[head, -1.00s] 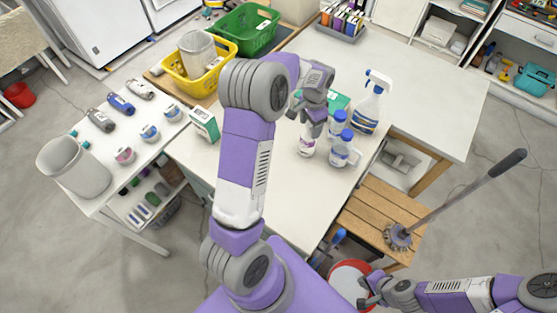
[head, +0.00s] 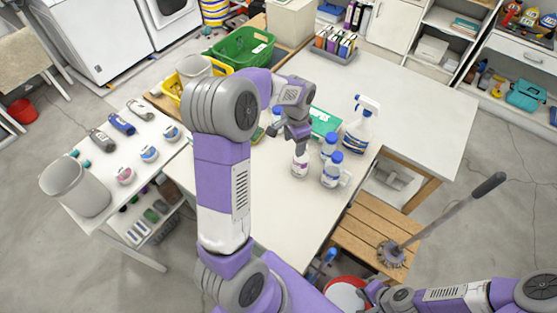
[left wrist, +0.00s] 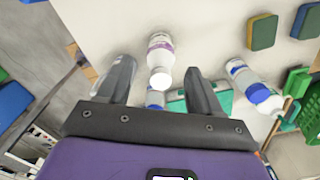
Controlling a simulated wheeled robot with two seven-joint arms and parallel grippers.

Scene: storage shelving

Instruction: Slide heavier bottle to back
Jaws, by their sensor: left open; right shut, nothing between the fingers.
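A white bottle with a purple label (head: 300,166) stands on the white table. My left gripper (head: 296,143) is open and close above it in the head view. In the left wrist view the same bottle (left wrist: 160,50), with its white cap, shows between the open left fingers (left wrist: 163,88); I cannot tell whether they touch it. Two blue-capped bottles (head: 329,145) (head: 333,172) stand to its right. Another blue-capped bottle (head: 277,115) is partly hidden behind the left gripper. My right gripper (head: 372,292) is low at the bottom, away from the bottles, shut and empty.
A spray bottle (head: 360,128) and a green box (head: 325,123) stand behind the bottles. Yellow (head: 172,88) and green (head: 243,48) baskets sit at the back left. The table front is clear. A wooden stool (head: 365,238) with a brush (head: 391,253) is at the right.

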